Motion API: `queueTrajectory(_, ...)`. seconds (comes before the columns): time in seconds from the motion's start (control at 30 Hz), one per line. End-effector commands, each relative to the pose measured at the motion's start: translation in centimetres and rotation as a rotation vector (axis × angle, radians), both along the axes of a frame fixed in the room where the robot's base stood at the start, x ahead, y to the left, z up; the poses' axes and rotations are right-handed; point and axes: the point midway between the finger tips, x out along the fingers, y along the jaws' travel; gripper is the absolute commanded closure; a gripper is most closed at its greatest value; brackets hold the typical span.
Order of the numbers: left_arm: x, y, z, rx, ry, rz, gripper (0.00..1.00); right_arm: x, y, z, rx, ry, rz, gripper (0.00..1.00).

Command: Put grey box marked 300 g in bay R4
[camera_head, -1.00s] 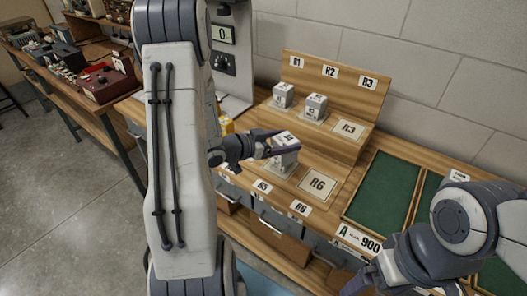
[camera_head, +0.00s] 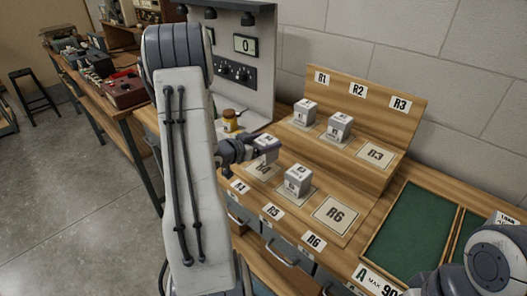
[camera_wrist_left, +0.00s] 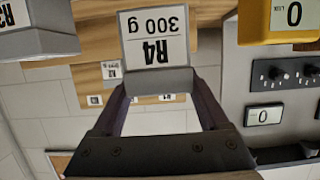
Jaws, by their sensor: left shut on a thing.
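The grey box (camera_head: 268,141) is held in my left gripper (camera_head: 256,151), which is shut on it. In the left wrist view the box (camera_wrist_left: 156,38) shows a white label reading R4, 300 g, upside down between the fingers. In the head view the box is over the far part of the bay R4 plate (camera_head: 262,171), which it and the gripper partly hide. It seems to be above the plate; I cannot tell the exact gap. My right arm is at the lower right, its gripper out of the picture.
A grey box (camera_head: 298,180) stands in the bay right of R4. Two more boxes stand on the upper step under R1 (camera_head: 304,112) and R2 (camera_head: 340,127). Bays R3 (camera_head: 377,155) and R6 (camera_head: 335,215) are empty.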

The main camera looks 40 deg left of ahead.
Motion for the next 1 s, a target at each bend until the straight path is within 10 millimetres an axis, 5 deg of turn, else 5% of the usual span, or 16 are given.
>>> queueTrajectory(0.4,-0.1,0.9,-4.2,-0.002,-0.001,0.001,1.00,0.0,0.0,0.2,0.000,0.000,0.000,0.00)
queueTrajectory(0.8,-0.1,0.9,-4.8,0.001,-0.002,0.001,1.00,0.0,0.0,-0.2,0.000,0.000,0.000,0.00)
queueTrajectory(0.83,-0.1,0.9,-4.9,0.000,0.000,0.001,0.19,0.0,0.0,-0.2,0.000,0.000,0.000,0.00)
queueTrajectory(0.9,-0.1,0.9,-4.8,0.000,0.000,0.001,0.00,0.0,0.0,-0.1,0.000,0.000,0.000,0.00)
queueTrajectory(1.0,-0.1,0.9,-4.8,0.000,0.000,0.001,0.00,0.0,0.0,-0.1,0.000,0.000,0.000,0.00)
